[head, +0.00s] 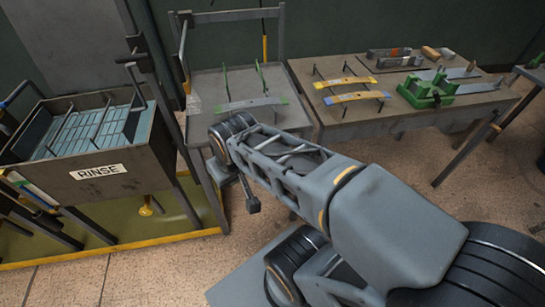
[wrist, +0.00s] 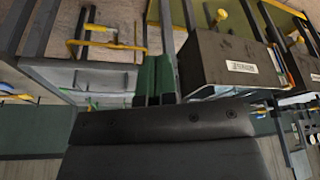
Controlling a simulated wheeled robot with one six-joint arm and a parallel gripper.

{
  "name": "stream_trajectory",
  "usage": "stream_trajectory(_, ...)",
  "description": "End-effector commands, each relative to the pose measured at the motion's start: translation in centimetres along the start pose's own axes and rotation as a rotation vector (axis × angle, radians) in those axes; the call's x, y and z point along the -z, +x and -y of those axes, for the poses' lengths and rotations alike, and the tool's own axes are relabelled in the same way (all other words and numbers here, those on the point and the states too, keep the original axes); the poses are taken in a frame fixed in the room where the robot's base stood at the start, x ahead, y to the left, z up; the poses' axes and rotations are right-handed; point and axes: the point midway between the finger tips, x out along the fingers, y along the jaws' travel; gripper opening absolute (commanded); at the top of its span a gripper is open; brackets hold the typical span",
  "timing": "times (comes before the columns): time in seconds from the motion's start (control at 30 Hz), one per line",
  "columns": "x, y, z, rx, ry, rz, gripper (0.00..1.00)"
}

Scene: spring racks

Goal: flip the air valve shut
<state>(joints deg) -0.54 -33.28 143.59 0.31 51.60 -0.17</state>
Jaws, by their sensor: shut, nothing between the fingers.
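My gripper (wrist: 156,76) shows in the wrist view as two dark green fingers close together, with nothing between them. In the head view its fingers are hidden behind my arm. A yellow handle-like part (head: 147,208) hangs below the tank marked RINSE; its yellow end (wrist: 222,14) also shows at the top of the wrist view. A thin yellow bar (wrist: 108,45) crosses a dark post left of my fingers in the wrist view, apart from them. I cannot tell for certain which part is the air valve, or how its lever is turned.
The rinse tank (head: 120,195) stands left, over a yellow-edged green tray (head: 110,246). A small grey table (head: 205,95) with a spring rack is ahead. A bench (head: 330,110) at right holds leaf springs and a green fixture (head: 430,90). Open floor lies at the right.

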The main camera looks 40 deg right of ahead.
Motion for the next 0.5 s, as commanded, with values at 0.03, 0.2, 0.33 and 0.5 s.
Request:
stream_trajectory(0.03, 0.0, 0.0, 0.0, 0.0, 0.0, 0.0, 0.0)
stream_trajectory(0.2, 0.6, 0.7, -0.6, -0.006, 0.02, 0.001, 0.0)
stream_trajectory(0.33, 3.0, 3.2, -3.0, -0.029, 0.094, -0.003, 0.0)
stream_trajectory(0.5, 6.8, 8.3, -9.1, -0.075, 0.227, -0.019, 0.0)
